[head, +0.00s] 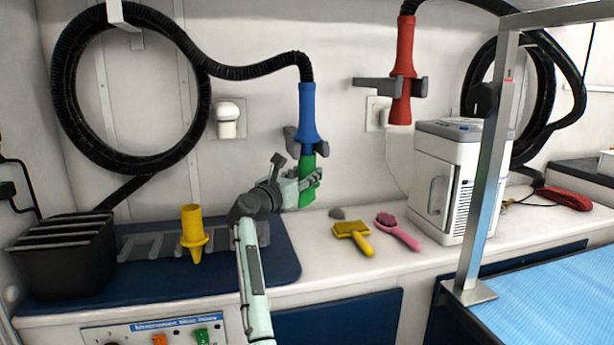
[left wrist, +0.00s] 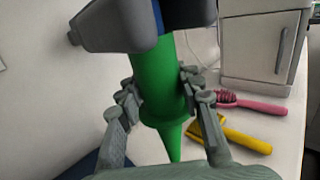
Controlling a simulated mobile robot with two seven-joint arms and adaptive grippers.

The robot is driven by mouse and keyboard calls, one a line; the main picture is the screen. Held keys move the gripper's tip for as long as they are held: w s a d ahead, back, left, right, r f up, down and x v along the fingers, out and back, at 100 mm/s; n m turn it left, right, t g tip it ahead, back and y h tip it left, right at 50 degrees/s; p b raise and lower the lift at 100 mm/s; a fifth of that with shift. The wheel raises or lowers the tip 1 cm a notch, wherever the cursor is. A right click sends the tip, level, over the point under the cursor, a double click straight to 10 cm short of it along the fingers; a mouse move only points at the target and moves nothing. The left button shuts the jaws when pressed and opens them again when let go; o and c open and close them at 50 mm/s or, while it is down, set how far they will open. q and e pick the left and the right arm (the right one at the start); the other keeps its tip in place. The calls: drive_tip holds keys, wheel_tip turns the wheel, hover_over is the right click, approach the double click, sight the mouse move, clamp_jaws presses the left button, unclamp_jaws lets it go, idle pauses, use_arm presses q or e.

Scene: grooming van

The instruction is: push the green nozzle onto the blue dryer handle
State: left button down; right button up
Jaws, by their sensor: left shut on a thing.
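The blue dryer handle (head: 308,115) hangs at the end of a black hose, held in a grey wall bracket (head: 293,140). The green nozzle (head: 307,167) is directly below it, upright, its upper end at the bracket and the blue handle. My left gripper (head: 307,183) is shut around the green nozzle, which also shows between its fingers in the left wrist view (left wrist: 163,85). The bracket hides the joint between nozzle and handle, so I cannot tell how far they overlap. My right gripper is not in view.
A yellow nozzle (head: 192,230) stands on a grey rack on the blue mat (head: 280,262). A yellow brush (head: 353,233) and a pink brush (head: 398,230) lie on the counter. A red dryer handle (head: 404,60) hangs right, above a white appliance (head: 450,180).

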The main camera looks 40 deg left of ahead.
use_arm(q)
drive_tip(key=shift+r, duration=0.1)
drive_tip(key=c, duration=0.9)
unclamp_jaws()
drive_tip(key=shift+s, duration=0.1)
drive_tip(key=shift+s, duration=0.35)
drive_tip(key=s, duration=1.1)
drive_tip(key=shift+d+f, duration=0.35)
drive_tip(key=shift+d, duration=0.05)
drive_tip(key=w, duration=0.8)
drive_tip(key=w+a, duration=0.1)
drive_tip(key=w, duration=0.3)
drive_tip(key=shift+r, duration=0.35)
drive_tip(key=shift+d+f, duration=0.1)
drive_tip(key=shift+f, duration=0.15)
